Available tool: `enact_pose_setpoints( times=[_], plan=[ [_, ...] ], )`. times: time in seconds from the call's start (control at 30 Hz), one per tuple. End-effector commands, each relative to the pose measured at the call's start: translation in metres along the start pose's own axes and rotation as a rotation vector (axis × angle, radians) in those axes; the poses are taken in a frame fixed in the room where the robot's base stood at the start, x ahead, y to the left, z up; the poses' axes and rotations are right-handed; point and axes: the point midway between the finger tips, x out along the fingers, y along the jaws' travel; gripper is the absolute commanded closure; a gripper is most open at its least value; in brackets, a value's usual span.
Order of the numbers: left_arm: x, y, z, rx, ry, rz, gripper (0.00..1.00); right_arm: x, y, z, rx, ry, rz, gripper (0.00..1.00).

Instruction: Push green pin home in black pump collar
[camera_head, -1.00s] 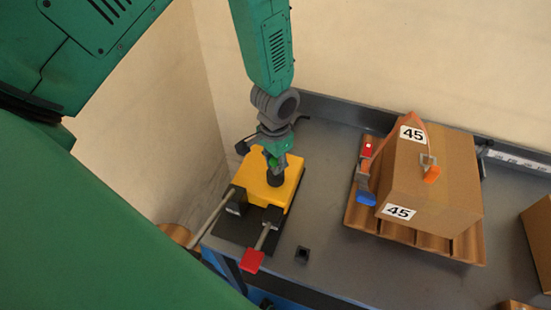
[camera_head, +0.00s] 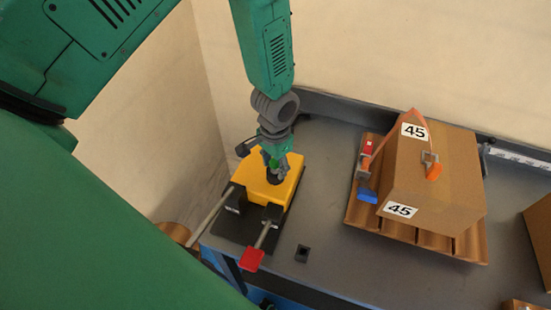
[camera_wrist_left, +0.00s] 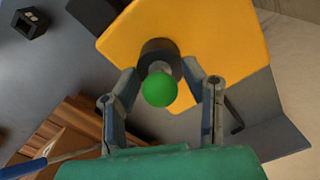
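The green pin's round head (camera_wrist_left: 158,89) shows in the left wrist view, with a short grey shank between it and the black pump collar (camera_wrist_left: 157,48). The collar stands on the yellow pump body (camera_head: 258,187). In the head view the green pin (camera_head: 274,163) is small and partly hidden by the fingers. My left gripper (camera_head: 277,168) points down at the collar. In the wrist view its fingers (camera_wrist_left: 160,73) stand apart, one on each side of the pin, with gaps beside the green head. Contact at the fingertips is unclear. My right gripper is out of view.
A red-ended lever (camera_head: 251,259) and a grey rod (camera_head: 209,214) stick out in front of the pump. A cardboard box (camera_head: 438,185) marked 45 stands on a brown pallet to the right.

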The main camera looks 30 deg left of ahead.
Motion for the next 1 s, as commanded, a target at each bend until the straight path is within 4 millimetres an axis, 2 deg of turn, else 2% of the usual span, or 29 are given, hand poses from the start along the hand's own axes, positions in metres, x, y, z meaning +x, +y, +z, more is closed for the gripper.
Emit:
enact_pose_setpoints(
  times=[0.17,0.27,0.7,0.83,1.0],
  plan=[
    [-0.002,0.000,0.000,0.000,0.001,0.000,0.62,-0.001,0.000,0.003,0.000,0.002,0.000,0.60],
    [-0.011,0.000,-0.001,0.000,0.002,-0.001,0.62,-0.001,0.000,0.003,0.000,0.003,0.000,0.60],
    [-0.098,0.000,-0.002,-0.001,0.003,0.000,0.62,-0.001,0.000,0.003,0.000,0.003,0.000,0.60],
    [-0.112,0.000,-0.002,-0.001,0.000,0.001,0.62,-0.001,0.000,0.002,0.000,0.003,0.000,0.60],
    [-0.118,0.000,-0.001,0.000,-0.002,0.001,0.62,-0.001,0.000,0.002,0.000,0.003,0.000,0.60]
  ],
)
